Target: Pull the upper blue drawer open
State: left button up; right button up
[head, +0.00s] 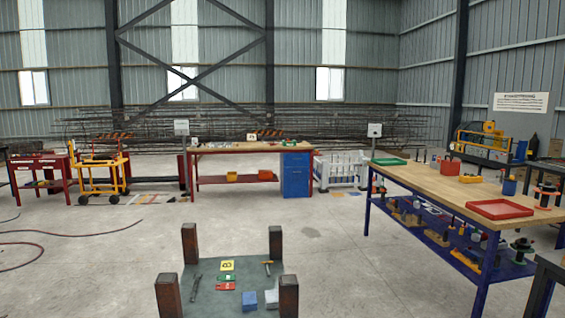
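A blue drawer unit (296,175) hangs under the right end of the red-framed workbench (235,150), across the hall near the back. Its upper drawer (296,161) looks shut, flush with the front. Its handle is too small to make out. Neither of my grippers is in view.
A wooden workbench with blue legs (465,190) and a red tray (499,209) stands at the right. A low table with dark corner posts (232,285) and tools is close in front. A yellow cart (101,175) and hoses (60,235) are at left. Open floor (330,235) lies between.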

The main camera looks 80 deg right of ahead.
aim_at(291, 160)
jog(key=z, duration=2.9)
jog(key=i+l+z, duration=0.45)
jog(key=i+z, duration=0.2)
jog(key=i, duration=0.2)
jog(key=i+l, duration=0.15)
jog(key=i, duration=0.35)
jog(key=i+l, duration=0.1)
jog(key=i, duration=0.4)
jog(key=i+l, duration=0.15)
jog(key=i, duration=0.4)
jog(key=i+l+u, duration=0.1)
jog(key=i, duration=0.4)
jog(key=i+j+u, duration=0.15)
jog(key=i+u, duration=0.3)
jog(key=i, duration=0.35)
jog(key=i+l+u, duration=0.2)
jog(key=i+u, duration=0.2)
jog(key=i, duration=5.35)
jog(key=j, duration=0.1)
